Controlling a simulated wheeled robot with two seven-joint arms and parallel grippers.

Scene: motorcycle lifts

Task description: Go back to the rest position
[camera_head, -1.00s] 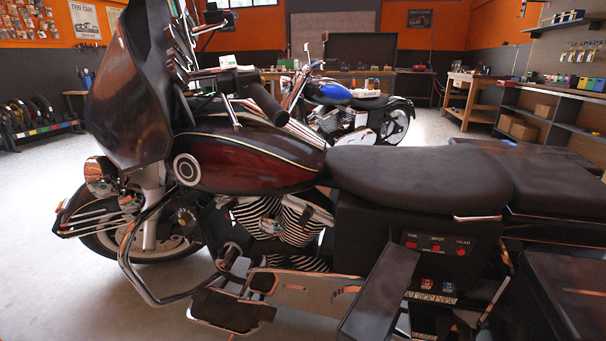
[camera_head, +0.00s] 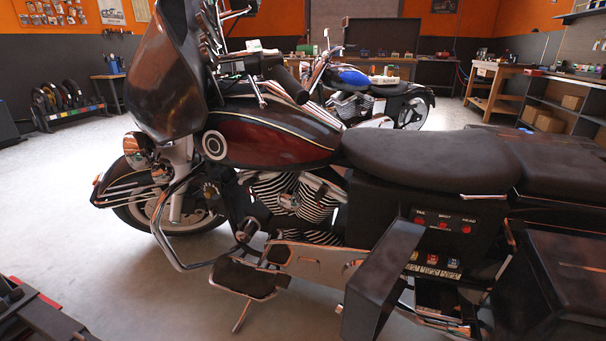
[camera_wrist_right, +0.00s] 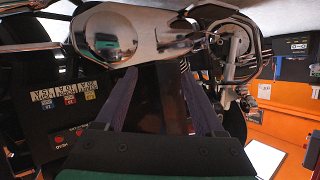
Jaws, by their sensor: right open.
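My right gripper (camera_wrist_right: 158,75) shows in the right wrist view with its two fingers apart, and I see nothing held between them. It is close to motorcycle parts, with a round chrome part (camera_wrist_right: 112,36) beyond the fingertips. A panel with red buttons and labels (camera_wrist_right: 62,112) shows upside down at the left of that view. In the head view a large dark red and black motorcycle (camera_head: 265,142) fills the middle and right. The same kind of button panel (camera_head: 443,222) is on its side below the seat. My left gripper is not in view.
A blue motorcycle (camera_head: 352,77) stands behind the large one. A tyre rack (camera_head: 68,115) stands at the back left, and a wooden workbench (camera_head: 497,85) at the back right. A dark object with a red edge (camera_head: 40,312) is at the lower left. Floor is clear at left.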

